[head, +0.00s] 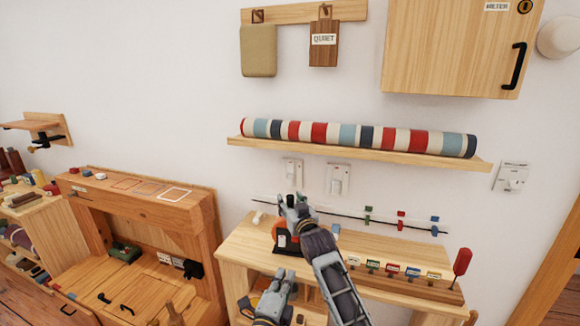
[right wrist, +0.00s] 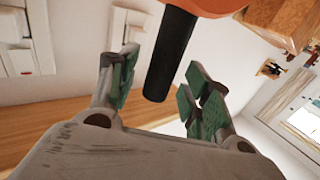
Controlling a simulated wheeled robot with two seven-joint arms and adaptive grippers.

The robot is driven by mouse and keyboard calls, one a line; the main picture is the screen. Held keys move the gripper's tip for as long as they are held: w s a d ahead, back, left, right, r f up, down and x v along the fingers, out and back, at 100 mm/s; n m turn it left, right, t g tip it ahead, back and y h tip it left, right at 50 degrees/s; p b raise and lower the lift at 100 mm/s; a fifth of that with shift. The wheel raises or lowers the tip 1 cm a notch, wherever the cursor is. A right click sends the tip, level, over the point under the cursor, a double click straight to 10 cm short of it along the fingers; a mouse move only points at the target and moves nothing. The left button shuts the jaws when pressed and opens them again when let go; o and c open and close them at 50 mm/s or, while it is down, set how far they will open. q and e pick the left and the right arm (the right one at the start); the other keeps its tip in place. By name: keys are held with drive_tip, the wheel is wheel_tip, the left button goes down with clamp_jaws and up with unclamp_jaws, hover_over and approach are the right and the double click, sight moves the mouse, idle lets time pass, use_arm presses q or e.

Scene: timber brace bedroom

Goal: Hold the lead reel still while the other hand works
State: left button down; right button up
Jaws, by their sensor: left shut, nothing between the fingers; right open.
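The lead reel (head: 281,232) stands on the wooden desk (head: 240,245), orange with a black and white front, partly hidden by my right arm. My right gripper (head: 294,203) is at its top. In the right wrist view, the reel's orange body (right wrist: 210,5) is at the upper edge, and a black bar (right wrist: 170,55) from it reaches down between the open fingers of my right gripper (right wrist: 158,82). I cannot tell if either finger touches the bar. My left gripper (head: 275,290) is shut and empty, lower, in front of the desk edge and apart from the reel.
Colored tags (head: 390,267) line a wooden strip at the desk's right, beside a red paddle-shaped object (head: 462,262). Wall switches (head: 338,179) and a shelf with a striped roll (head: 360,136) are above. A wooden cabinet (head: 190,215) stands left.

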drive_tip(key=shift+s, duration=0.15)
drive_tip(key=v, duration=1.1)
drive_tip(key=shift+s, duration=0.3)
drive_tip(key=shift+d, duration=0.15)
idle(0.4)
